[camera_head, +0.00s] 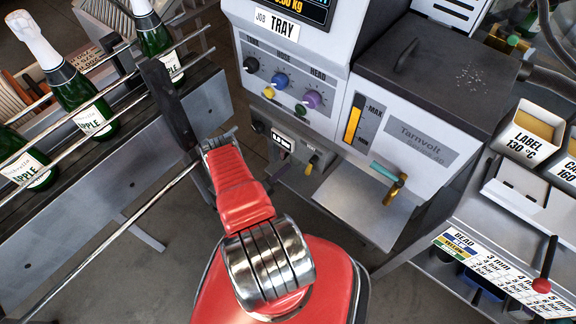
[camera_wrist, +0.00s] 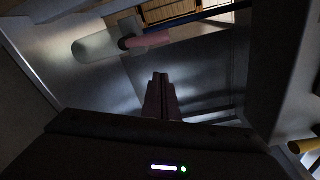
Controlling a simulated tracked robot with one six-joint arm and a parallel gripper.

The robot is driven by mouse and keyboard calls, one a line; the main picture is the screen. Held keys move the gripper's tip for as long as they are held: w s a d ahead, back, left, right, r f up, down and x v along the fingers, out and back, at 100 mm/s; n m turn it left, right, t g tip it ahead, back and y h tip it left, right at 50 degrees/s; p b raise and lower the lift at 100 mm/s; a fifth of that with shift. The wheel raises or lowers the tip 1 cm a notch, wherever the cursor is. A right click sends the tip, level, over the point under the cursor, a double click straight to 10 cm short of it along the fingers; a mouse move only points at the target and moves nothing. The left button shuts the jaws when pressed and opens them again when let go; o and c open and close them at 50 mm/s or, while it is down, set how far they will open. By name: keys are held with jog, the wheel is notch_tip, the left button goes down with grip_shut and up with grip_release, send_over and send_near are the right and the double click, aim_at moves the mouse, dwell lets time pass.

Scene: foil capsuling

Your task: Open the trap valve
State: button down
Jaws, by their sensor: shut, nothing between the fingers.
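A brass valve (camera_head: 395,189) with a teal handle (camera_head: 384,171) sticks out of the front of the grey Tarnvolt machine (camera_head: 415,140), above a bare metal shelf. No label reading trap valve is legible, so I cannot be sure this is it. In the wrist view my gripper (camera_wrist: 160,76) is shut and empty, its fingers together and pointing away. My red arm reaches left of the machine in the head view, and the fingers cannot be made out there. A yellow round-ended part (camera_wrist: 304,145) shows at the wrist view's right edge, apart from the fingers.
A control panel with coloured knobs (camera_head: 280,80) is beside the machine. A smaller yellow lever (camera_head: 312,163) is below it. Green bottles (camera_head: 75,90) stand behind rails at left. A red-knobbed lever (camera_head: 542,284) is at right. A pale cylinder (camera_wrist: 95,47) is ahead in the wrist view.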

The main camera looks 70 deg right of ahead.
jog(key=shift+v, duration=2.85)
jog(key=shift+f, duration=0.1)
jog(key=shift+w, duration=0.1)
